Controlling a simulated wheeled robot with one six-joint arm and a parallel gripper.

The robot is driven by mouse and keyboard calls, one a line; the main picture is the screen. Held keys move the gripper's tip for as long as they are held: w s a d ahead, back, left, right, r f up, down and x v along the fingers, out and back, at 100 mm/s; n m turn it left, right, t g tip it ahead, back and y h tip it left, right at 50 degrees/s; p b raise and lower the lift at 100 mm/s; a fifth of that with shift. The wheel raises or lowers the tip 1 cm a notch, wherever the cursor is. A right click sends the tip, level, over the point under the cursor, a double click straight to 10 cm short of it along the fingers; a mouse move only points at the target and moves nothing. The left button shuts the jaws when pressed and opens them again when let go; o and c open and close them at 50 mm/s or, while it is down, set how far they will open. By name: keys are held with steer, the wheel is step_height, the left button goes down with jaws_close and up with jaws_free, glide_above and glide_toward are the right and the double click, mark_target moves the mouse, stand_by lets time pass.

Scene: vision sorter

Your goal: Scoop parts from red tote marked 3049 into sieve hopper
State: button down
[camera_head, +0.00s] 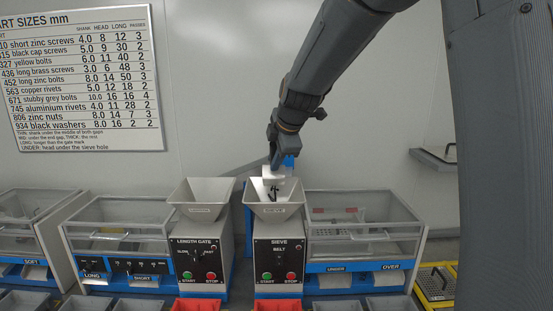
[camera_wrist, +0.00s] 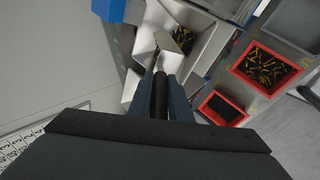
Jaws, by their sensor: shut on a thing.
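My gripper (camera_head: 281,152) is directly above the sieve hopper (camera_head: 291,208), a pale grey funnel on the SIEVE machine. It is shut on a white scoop (camera_head: 273,173), which is tilted over the hopper mouth. Dark parts (camera_head: 274,191) show just below the scoop, inside or above the hopper; I cannot tell whether they are falling or at rest. In the wrist view my gripper (camera_wrist: 164,80) holds the scoop (camera_wrist: 183,40) by a dark handle. Two red totes (camera_wrist: 233,69) (camera_wrist: 206,101) hold dark and yellowish parts. I cannot read the mark 3049 on either.
The LENGTH GATE machine (camera_head: 198,260) with its own hopper (camera_head: 201,198) stands left of the sieve. Clear-lidded boxes (camera_head: 365,240) flank the machines. Grey bins (camera_head: 337,306) line the front. A part-size chart (camera_head: 84,80) hangs on the wall. A yellow-edged tray (camera_head: 435,284) is at right.

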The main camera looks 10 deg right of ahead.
steer(key=shift+w+r+g+p, duration=0.3)
steer(key=shift+w+r+p, duration=0.05)
steer(key=shift+r+p, duration=0.15)
steer(key=w+r+t+b, duration=0.1)
steer(key=t+b, duration=0.1)
steer(key=b, duration=0.8)
steer(key=w+r+t+b, duration=0.1)
steer(key=r+t+b, duration=0.1)
steer(key=b, duration=0.8)
steer(key=w+d+r+n+t+b, duration=0.1)
steer(key=t+b, duration=0.3)
steer(key=b, duration=0.7)
steer(key=shift+w+r+h, duration=0.2)
steer(key=shift+w+h, duration=0.1)
steer(key=shift+w, duration=0.15)
steer(key=shift+r+t, duration=0.3)
steer(key=shift+s, duration=0.1)
